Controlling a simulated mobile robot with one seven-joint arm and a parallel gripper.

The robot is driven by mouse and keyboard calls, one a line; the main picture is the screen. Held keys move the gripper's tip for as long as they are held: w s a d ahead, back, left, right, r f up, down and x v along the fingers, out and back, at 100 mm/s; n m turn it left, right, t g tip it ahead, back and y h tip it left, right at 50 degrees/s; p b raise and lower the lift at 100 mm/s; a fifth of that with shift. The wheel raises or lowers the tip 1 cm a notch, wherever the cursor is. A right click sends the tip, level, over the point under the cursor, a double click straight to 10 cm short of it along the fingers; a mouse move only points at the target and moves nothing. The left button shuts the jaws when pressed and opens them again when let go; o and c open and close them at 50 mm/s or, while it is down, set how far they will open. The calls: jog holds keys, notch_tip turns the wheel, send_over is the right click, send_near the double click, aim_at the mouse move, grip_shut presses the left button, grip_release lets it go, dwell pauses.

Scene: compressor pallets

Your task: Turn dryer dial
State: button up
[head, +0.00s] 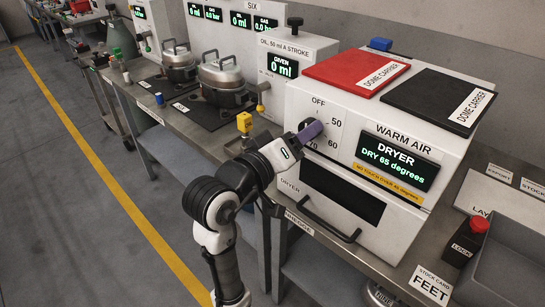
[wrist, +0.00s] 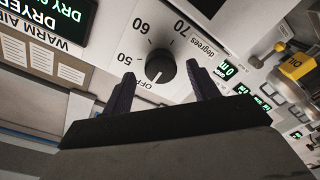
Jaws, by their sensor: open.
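The dryer (head: 300,107) is a white box labelled WARM AIR. Its dial (wrist: 160,65) is a round black knob on a white plate marked OFF, 50, 60 and 70 degrees. The knob's white line appears to point toward OFF in the wrist view. My gripper (wrist: 161,72) is open, with one dark purple finger on each side of the knob and visible gaps between. In the head view my gripper (head: 306,133) is at the dial plate and mostly hides the knob. The dryer display (head: 397,164) reads DRY 65 degrees.
Red (head: 355,70) and black (head: 440,98) dome carrier pads lie on the dryer's top. A door handle (head: 325,222) sticks out below. A yellow-topped item (head: 244,122) stands by my arm. A red lock button (head: 479,226) and grey tray (head: 510,262) are at right.

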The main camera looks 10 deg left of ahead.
jog(key=b+v, duration=1)
jog(key=v, duration=0.2)
dwell(0.3)
